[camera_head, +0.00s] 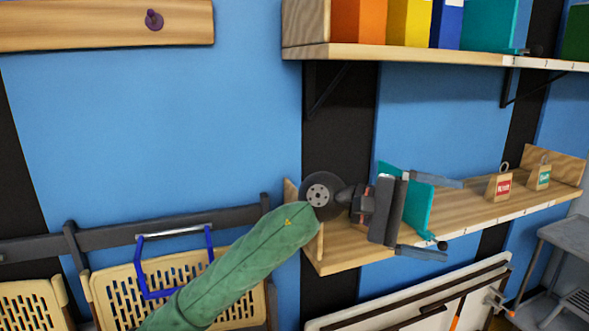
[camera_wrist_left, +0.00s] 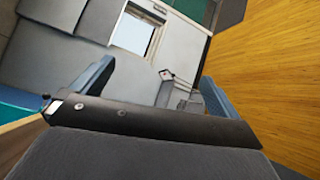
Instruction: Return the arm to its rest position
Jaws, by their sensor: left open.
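My left arm, in a green sleeve, comes in from the bottom in the head view. My left gripper (camera_head: 450,219) is in front of the lower wooden shelf (camera_head: 478,213), with its two fingers spread apart and pointing right. A teal upright panel (camera_head: 418,208) stands on that shelf, partly hidden by the gripper. I cannot tell from the head view whether they touch. In the left wrist view the open gripper (camera_wrist_left: 152,88) has nothing between its fingers. A teal piece (camera_wrist_left: 18,112) shows outside the finger at the left. My right gripper is not in view.
Two small tagged wooden blocks (camera_head: 500,185) (camera_head: 540,175) stand on the lower shelf. An upper shelf (camera_head: 400,54) holds orange, yellow, blue and teal boxes. Tan slotted bins (camera_head: 105,285) hang on a rail at lower left. A white board (camera_head: 420,298) is below the shelf.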

